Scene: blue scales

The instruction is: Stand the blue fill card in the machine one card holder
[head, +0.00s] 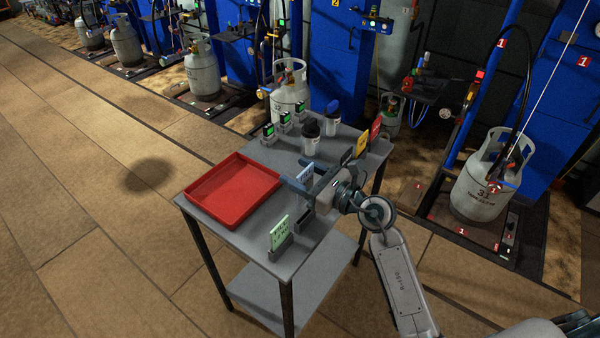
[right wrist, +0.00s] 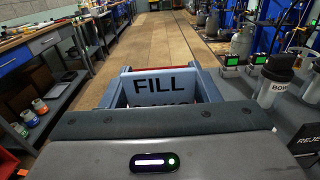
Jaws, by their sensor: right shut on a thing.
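My right gripper (head: 293,172) is over the grey table and shut on the pale blue fill card (head: 305,172). In the right wrist view the card (right wrist: 165,84) is between the two blue-grey fingers, with the word FILL upright and readable. Its lower part is hidden behind the gripper body. I cannot tell whether its foot still touches the table or a holder. Machine one is the blue unit at the right with red number 1 tags (head: 584,61). I cannot clearly make out its card holder. My left gripper is not in view.
The grey table (head: 290,262) carries a red tray (head: 233,190), a green card (head: 280,232), yellow (head: 362,142) and red cards (head: 376,128), and two dark-capped bottles (head: 310,138). A gas cylinder (head: 482,188) stands at machine one. The floor at left is mostly clear.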

